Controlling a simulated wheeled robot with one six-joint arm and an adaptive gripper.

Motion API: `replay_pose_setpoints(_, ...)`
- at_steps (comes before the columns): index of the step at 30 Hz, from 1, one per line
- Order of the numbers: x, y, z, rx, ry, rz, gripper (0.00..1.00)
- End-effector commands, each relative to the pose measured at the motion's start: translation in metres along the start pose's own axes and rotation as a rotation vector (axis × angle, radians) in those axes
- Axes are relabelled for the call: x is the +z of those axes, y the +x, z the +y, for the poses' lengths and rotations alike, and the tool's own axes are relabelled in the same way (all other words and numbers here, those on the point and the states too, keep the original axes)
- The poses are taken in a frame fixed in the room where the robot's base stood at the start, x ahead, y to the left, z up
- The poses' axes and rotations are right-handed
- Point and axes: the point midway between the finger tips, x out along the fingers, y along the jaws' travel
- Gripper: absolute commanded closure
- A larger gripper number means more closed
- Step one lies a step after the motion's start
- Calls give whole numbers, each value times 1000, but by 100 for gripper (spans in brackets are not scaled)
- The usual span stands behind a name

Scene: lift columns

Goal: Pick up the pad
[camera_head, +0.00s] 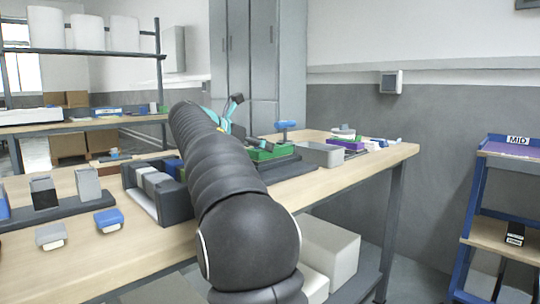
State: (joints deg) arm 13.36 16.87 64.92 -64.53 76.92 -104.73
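I cannot tell for sure which thing is the pad. Two small flat blocks lie on the near left of the wooden workbench (346,172): a blue one (109,219) and a grey one (51,236), each with a pale front edge. My dark ribbed arm reaches away from me over the bench and hides part of it. Teal and black parts (225,113) show just past its far end and may belong to my gripper. The fingertips cannot be made out, nor whether they hold anything.
A dark rack (143,199) with grey and blue blocks stands left of my arm. Right of it are a green tray (272,152), an open grey bin (320,155) and a purple item (345,146). A blue shelf cart (478,190) stands at the far right.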

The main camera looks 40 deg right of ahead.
Motion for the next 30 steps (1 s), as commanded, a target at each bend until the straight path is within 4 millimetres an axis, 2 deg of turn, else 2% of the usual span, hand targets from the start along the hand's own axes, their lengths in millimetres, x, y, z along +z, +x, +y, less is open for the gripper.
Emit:
replay_pose_setpoints(8, -2, 39, -4, -4, 0, 1, 10)
replay_pose_setpoints(16, -1, 43, -4, -1, 0, 1, 10)
replay_pose_setpoints(24, -1, 42, -4, -2, 0, 1, 78)
replay_pose_setpoints(27, 0, 42, -4, -1, 1, -1, 100)
replay_pose_setpoints(30, 0, 42, -4, -1, 1, -1, 100)
